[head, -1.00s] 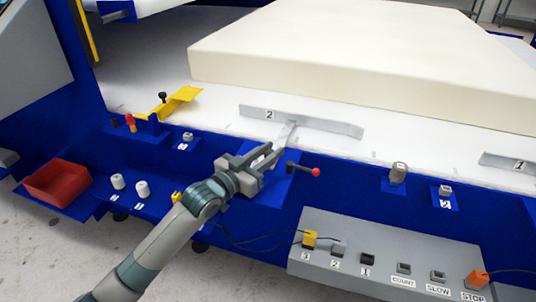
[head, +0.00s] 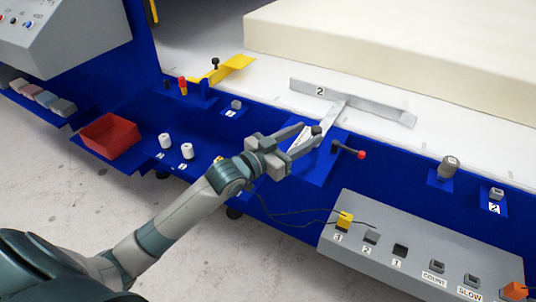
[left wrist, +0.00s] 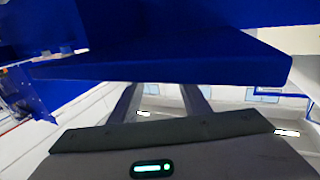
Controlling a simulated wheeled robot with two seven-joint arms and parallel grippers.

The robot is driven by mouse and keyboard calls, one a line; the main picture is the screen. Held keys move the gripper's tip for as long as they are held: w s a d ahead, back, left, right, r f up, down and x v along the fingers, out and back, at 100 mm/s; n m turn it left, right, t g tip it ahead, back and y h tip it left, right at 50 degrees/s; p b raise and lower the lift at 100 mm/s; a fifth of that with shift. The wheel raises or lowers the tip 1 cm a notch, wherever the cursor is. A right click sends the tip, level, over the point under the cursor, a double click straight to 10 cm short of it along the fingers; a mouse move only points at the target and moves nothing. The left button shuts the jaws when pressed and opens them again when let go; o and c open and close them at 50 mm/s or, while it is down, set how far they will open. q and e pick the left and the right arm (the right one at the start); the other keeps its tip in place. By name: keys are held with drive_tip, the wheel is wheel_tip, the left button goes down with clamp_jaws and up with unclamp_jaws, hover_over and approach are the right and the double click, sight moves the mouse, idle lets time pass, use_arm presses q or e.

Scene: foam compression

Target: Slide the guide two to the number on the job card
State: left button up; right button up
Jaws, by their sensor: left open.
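Guide two is a flat grey bar (head: 385,110) with a "2" label, lying on the white bed in front of the big foam block. Its grey stem (head: 337,109) runs toward the blue front rail. My left gripper (head: 311,136) is open at the stem's front end, beside a small dark knob. I cannot tell whether the fingers touch the stem or knob. In the left wrist view its two fingers (left wrist: 160,100) stand apart, with their tips hidden behind a blue edge. A red-ended lever (head: 361,154) is just right of the gripper. No job card is readable. My right gripper is not in view.
The cream foam block (head: 400,45) fills the back. A yellow stop (head: 234,69) is to the left on the bed. A grey button box (head: 415,245) with cables is at front right. A red bin (head: 110,137) and white cylinders are at left.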

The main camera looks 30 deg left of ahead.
use_arm(q)
drive_tip(key=v, duration=1.2)
drive_tip(key=shift+s, duration=0.25)
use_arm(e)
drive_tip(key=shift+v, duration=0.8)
use_arm(q)
drive_tip(key=shift+a, duration=0.1)
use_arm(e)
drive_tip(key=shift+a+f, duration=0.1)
